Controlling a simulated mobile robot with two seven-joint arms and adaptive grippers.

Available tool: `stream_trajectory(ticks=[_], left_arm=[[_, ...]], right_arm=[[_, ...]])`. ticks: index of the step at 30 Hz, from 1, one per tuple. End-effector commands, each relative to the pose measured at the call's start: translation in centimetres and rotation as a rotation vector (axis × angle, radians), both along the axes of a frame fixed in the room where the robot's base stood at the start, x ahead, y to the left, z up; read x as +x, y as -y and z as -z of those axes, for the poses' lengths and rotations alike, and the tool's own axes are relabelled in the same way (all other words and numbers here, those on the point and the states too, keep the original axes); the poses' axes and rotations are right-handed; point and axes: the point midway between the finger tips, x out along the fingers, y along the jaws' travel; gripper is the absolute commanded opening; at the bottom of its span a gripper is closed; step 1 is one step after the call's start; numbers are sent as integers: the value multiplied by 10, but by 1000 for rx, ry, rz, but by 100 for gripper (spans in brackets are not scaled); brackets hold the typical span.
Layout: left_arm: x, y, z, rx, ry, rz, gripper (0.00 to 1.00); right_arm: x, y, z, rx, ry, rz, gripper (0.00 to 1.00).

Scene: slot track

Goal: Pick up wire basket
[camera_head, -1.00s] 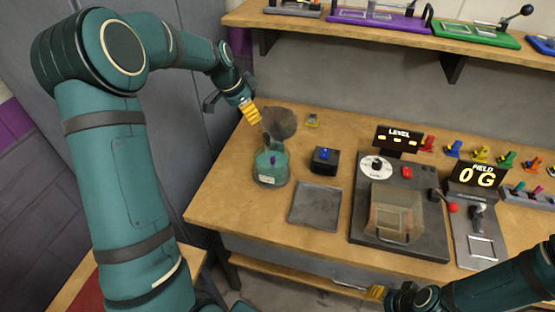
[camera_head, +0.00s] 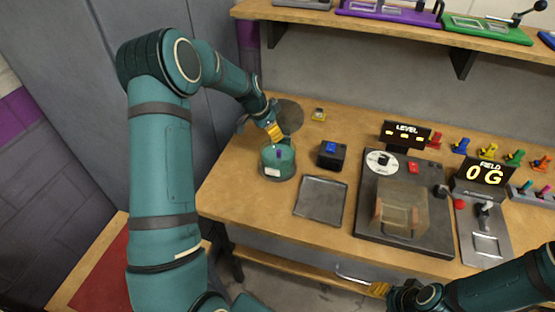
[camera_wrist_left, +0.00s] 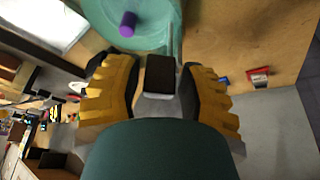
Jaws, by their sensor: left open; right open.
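A teal see-through round jar (camera_head: 278,163) with a white label stands on the bench's left part, and it also shows in the left wrist view (camera_wrist_left: 150,35). A purple piece (camera_wrist_left: 128,24) is inside it. My left gripper (camera_head: 274,132) is at the jar's top rim. In the left wrist view its yellow fingers (camera_wrist_left: 160,92) are apart, with a dark block (camera_wrist_left: 160,72) between them; I cannot tell if they touch it. The block may be the basket's handle; I cannot clearly make out wire mesh. My right gripper (camera_head: 380,289) is low at the bench's front, open.
A dark disc (camera_head: 289,115) lies behind the jar. A black box with a blue button (camera_head: 331,155) and a grey tray (camera_head: 320,199) are to its right. A machine with a clear cover (camera_head: 400,211) stands further right. A shelf (camera_head: 340,20) runs above.

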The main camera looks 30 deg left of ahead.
Motion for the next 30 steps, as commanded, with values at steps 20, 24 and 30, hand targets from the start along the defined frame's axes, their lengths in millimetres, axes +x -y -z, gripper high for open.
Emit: stream_trajectory(ticks=[20, 24, 30], left_arm=[[2, 2, 5, -1, 1, 0, 0], [2, 2, 5, -1, 1, 0, 0], [3, 2, -8, 0, 3, 1, 0]], right_arm=[[0, 0, 0, 0, 0, 0, 47], [0, 0, 0, 0, 0, 0, 47], [0, 0, -1, 0, 0, 0, 47]])
